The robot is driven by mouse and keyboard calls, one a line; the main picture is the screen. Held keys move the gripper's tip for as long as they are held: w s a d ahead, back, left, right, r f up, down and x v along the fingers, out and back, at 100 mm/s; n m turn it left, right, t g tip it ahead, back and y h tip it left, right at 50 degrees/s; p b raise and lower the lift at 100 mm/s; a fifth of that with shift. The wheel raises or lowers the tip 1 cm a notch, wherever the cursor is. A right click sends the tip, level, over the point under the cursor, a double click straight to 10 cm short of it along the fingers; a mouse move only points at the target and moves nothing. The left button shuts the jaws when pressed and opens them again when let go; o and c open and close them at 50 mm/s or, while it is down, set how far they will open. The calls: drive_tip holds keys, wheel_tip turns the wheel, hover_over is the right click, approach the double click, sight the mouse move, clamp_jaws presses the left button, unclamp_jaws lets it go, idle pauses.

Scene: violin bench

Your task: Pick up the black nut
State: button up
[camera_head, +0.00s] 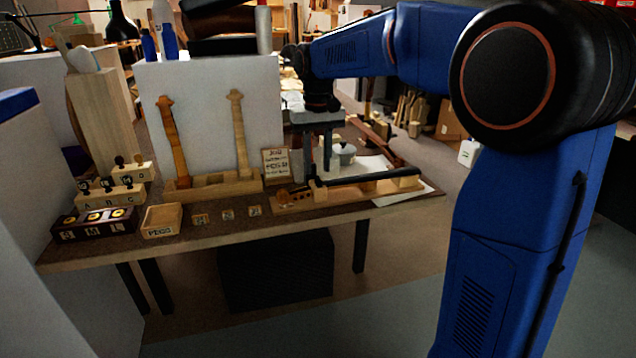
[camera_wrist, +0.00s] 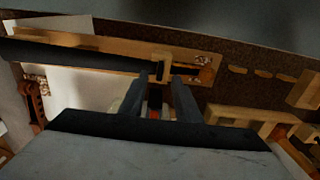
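A violin neck with a long black fingerboard (camera_head: 358,175) lies on a wooden cradle (camera_head: 345,196) at the right of the bench. It also shows in the wrist view, with the fingerboard (camera_wrist: 70,55) coming in from the left. A small dark piece that looks like the black nut (camera_wrist: 153,70) sits at the fingerboard's end, beside a pale wooden block, partly hidden by a finger. My gripper (camera_head: 317,162) is above the bench, near the cradle. In the wrist view its two fingers (camera_wrist: 164,80) are apart, with no held object clear between them.
A wooden rack (camera_head: 213,188) with two upright necks stands left of the cradle, beside a small written sign (camera_head: 277,166). A pegs box (camera_head: 161,221), small flat pieces and lettered blocks are farther left. A grey pot (camera_head: 344,152) stands behind the fingerboard.

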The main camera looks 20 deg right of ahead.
sight(317, 177)
drive_tip(key=shift+f, duration=1.5)
clamp_jaws()
drive_tip(key=shift+r, duration=0.15)
